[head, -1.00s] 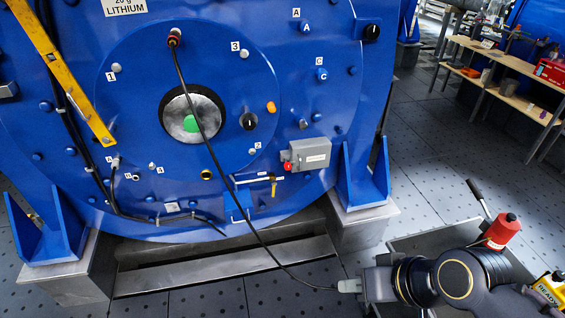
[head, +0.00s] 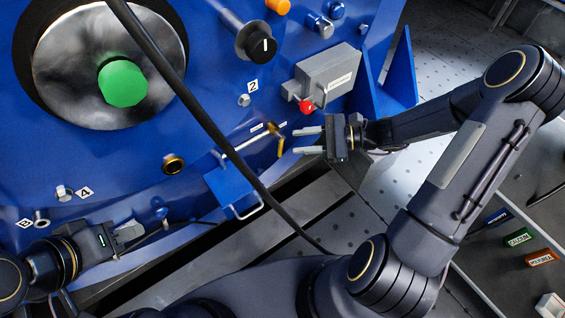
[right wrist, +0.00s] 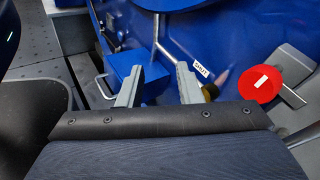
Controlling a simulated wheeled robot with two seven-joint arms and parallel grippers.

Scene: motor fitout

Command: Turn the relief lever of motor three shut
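The relief lever (head: 250,141) is a thin silver rod on the blue motor's lower face with a bent yellow grip (head: 279,148) at its right end. Small white labels (head: 257,127) sit just above it. My right gripper (head: 299,141) is open and empty, its fingertips just right of the yellow grip, apart from it. In the right wrist view, the open fingers (right wrist: 157,84) point at the blue face; a SHUT label (right wrist: 201,70) and the yellow grip (right wrist: 210,91) show beside the right finger. My left gripper (head: 128,232) is low at the left; its fingertips are unclear.
A grey box (head: 327,78) with a red knob (head: 306,106) sits just above my right gripper. A thick black cable (head: 190,105) hangs across the view in front of the motor. Colored blocks (head: 518,237) lie at right.

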